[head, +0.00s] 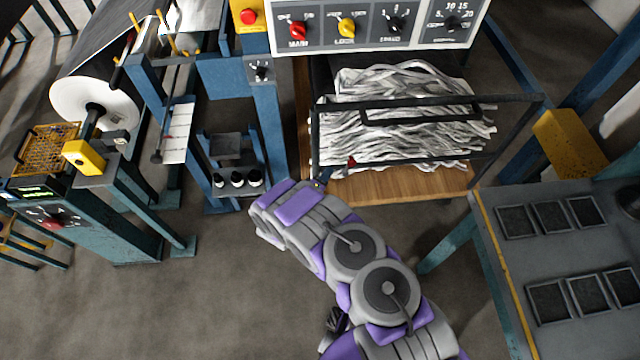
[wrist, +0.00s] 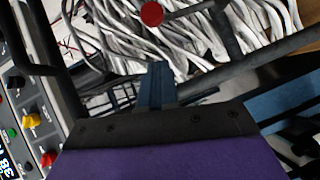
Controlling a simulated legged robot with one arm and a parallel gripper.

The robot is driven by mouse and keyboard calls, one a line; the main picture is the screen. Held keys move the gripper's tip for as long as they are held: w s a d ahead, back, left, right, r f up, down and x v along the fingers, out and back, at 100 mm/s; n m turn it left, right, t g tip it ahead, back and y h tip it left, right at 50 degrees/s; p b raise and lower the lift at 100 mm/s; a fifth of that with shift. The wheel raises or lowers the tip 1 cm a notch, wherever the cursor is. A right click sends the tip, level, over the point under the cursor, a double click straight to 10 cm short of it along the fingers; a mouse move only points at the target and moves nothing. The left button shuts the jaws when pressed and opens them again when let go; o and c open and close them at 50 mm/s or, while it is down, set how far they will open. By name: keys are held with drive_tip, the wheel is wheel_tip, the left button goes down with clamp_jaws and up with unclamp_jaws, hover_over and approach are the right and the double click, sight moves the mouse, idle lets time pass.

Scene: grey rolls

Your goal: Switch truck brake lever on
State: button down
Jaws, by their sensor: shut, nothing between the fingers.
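The truck (head: 418,103) is a cart with a dark metal frame and a wooden base, piled with shredded paper strips. A small red knob (head: 351,163), which looks like the end of the brake lever, shows at the truck's near side, left of its middle. The red knob (wrist: 152,13) is also at the top of the wrist view, beyond my fingertips, with a visible gap. My gripper (wrist: 157,68) is shut and empty. In the head view my arm reaches up and left to just below the truck's near left corner; the fingers are hard to make out there.
A control panel (head: 375,27) with several knobs hangs above the truck. Blue machine posts (head: 269,130) stand to its left. A grey table (head: 550,240) stands at the right. The floor (head: 190,300) at lower left is clear.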

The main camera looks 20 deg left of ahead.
drive_tip(key=w+d+f+b, duration=0.1)
drive_tip(key=w+d, duration=0.2)
drive_tip(key=w, duration=0.2)
drive_tip(key=shift+w+f+b, duration=0.25)
drive_tip(key=shift+b, duration=0.05)
drive_tip(key=shift+d, duration=0.1)
